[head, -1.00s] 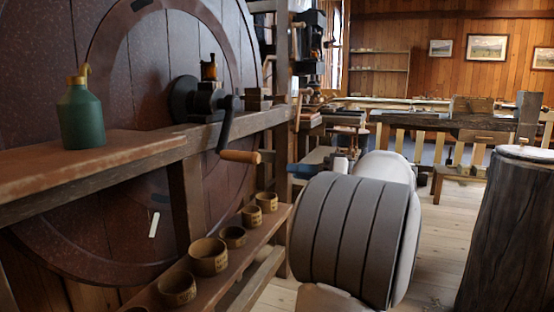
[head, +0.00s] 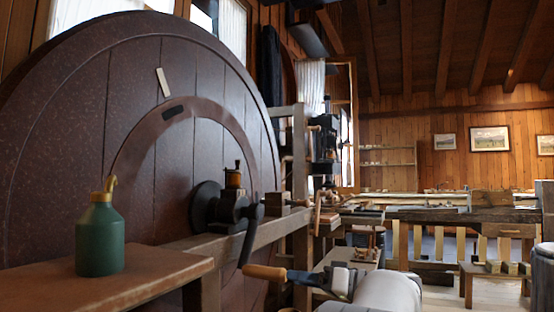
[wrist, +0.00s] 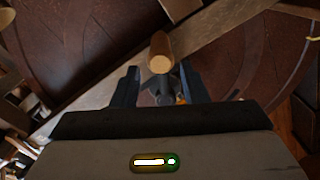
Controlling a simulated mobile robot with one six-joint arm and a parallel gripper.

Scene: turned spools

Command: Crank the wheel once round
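The big dark brown wheel (head: 110,130) stands upright at the left in the head view, a pale strip on its upper face. Its dark crank arm (head: 252,235) hangs down from the hub and ends in a wooden handle (head: 265,272). My gripper (head: 300,277) is at the handle's right end, its fingers pointing toward it. In the wrist view, the handle (wrist: 160,55) shows end-on, centred just beyond the two spread fingertips (wrist: 160,75). My gripper is open, with nothing clasped. The lower part of the wheel is out of the head view.
A green bottle (head: 100,240) stands on a wooden shelf (head: 150,280) at front left. A wooden beam (head: 285,228) runs behind the crank. A workbench (head: 440,215) stands at the back right. Open floor (head: 435,298) shows at lower right.

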